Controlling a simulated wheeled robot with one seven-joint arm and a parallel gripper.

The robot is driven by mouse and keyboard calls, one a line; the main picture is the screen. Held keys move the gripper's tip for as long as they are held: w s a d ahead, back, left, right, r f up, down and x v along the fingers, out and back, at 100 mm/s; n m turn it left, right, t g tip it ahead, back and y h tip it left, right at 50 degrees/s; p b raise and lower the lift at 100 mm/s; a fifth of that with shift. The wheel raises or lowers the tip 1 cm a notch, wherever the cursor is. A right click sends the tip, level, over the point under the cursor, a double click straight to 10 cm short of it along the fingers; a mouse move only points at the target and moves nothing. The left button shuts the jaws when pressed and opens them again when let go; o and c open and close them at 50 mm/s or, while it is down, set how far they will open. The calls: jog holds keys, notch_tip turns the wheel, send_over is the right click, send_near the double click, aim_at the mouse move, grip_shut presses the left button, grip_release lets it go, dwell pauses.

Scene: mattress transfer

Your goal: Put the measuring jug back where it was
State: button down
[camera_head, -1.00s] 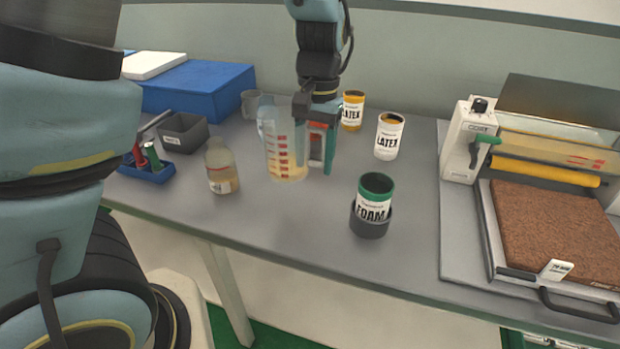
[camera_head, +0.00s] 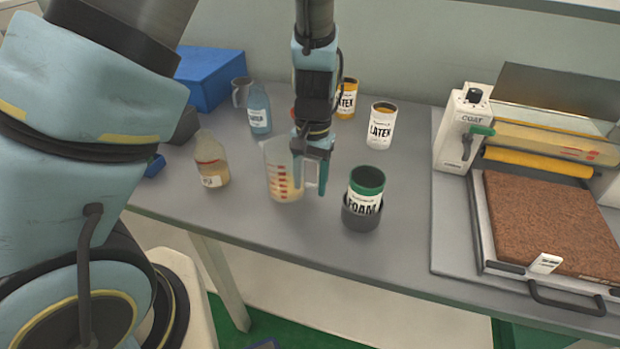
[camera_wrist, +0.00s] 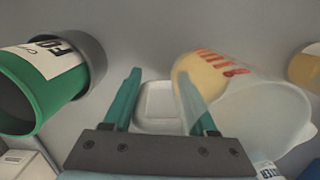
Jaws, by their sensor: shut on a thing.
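The measuring jug (camera_head: 281,172) is clear, with red scale marks and a little yellowish liquid at the bottom. It is upright over the middle of the table in the head view and lies right of centre in the wrist view (camera_wrist: 240,100). My gripper (camera_head: 312,182) points down on the jug's right side and is shut on its handle. The wrist view shows both teal fingers (camera_wrist: 158,95) with a pale squarish shape between them. I cannot tell whether the jug's base touches the table.
A green FOAM can (camera_head: 366,183) in a dark holder (camera_head: 361,215) stands close on the right. An amber bottle (camera_head: 211,160) is left, a blue bottle (camera_head: 259,112) behind. LATEX cans (camera_head: 381,128) stand at the back; a coating machine (camera_head: 463,130) is right. The grey table (camera_head: 290,235) is bare in front.

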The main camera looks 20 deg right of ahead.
jog(key=shift+f, duration=0.15)
jog(key=shift+c, duration=1)
grip_release()
jog(key=r, duration=0.4)
jog(key=r+b, duration=0.1)
jog(key=r, duration=0.3)
jog(key=d+r+b, duration=0.1)
jog(key=r, duration=0.3)
jog(key=shift+w+r, duration=0.1)
jog(key=shift+w, duration=0.25)
jog(key=w+a+n+t, duration=0.1)
jog(key=a+n, duration=0.3)
jog(key=a, duration=1.1)
jog(key=w+a+n+t+h, duration=0.1)
jog(key=w+a+n, duration=0.3)
jog(key=a, duration=1.1)
jog(key=shift+f, duration=0.4)
jog(key=shift+w, duration=0.15)
